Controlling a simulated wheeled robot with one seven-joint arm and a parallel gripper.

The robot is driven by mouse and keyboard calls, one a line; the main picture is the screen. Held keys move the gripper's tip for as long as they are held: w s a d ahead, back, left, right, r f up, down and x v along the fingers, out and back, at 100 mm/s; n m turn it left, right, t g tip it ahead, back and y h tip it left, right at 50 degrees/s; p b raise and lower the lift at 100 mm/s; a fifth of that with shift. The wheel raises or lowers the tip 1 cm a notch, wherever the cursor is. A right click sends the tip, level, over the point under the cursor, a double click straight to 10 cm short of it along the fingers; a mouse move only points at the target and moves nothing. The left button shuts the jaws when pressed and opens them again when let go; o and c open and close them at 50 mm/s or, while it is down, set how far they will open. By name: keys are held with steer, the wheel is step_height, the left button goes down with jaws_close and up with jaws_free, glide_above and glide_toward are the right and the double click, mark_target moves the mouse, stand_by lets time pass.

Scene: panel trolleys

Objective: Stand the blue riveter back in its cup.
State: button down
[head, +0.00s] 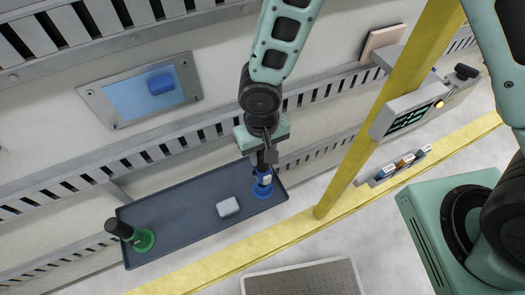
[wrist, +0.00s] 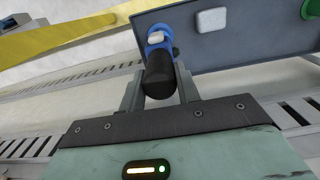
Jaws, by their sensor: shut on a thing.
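The blue riveter (head: 264,178), with a black handle and a white patch, is upright at the right end of the dark tray (head: 180,222). Its black handle (wrist: 160,76) shows between the fingers in the wrist view. My gripper (head: 265,160) is above the tray, shut on the riveter; its fingers also show in the wrist view (wrist: 160,92). The blue cup (head: 261,193) is directly under the riveter, and its blue rim (wrist: 152,49) surrounds the lower end in the wrist view. I cannot tell whether the riveter is fully seated.
A green cup (head: 144,241) with a black-handled tool (head: 118,229) stands at the tray's left end. A pale block (head: 228,207) lies mid-tray. A yellow post (head: 385,110) with a display box (head: 408,110) rises right of the tray. A slatted rail runs behind.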

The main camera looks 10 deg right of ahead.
steer(key=shift+f+b, duration=2.15)
steer(key=shift+f, duration=0.15)
steer(key=c, duration=0.9)
jaws_free()
steer(key=shift+r, duration=0.1)
steer(key=r, duration=1.7)
steer(key=shift+w+r, duration=0.2)
steer(key=shift+w, duration=0.1)
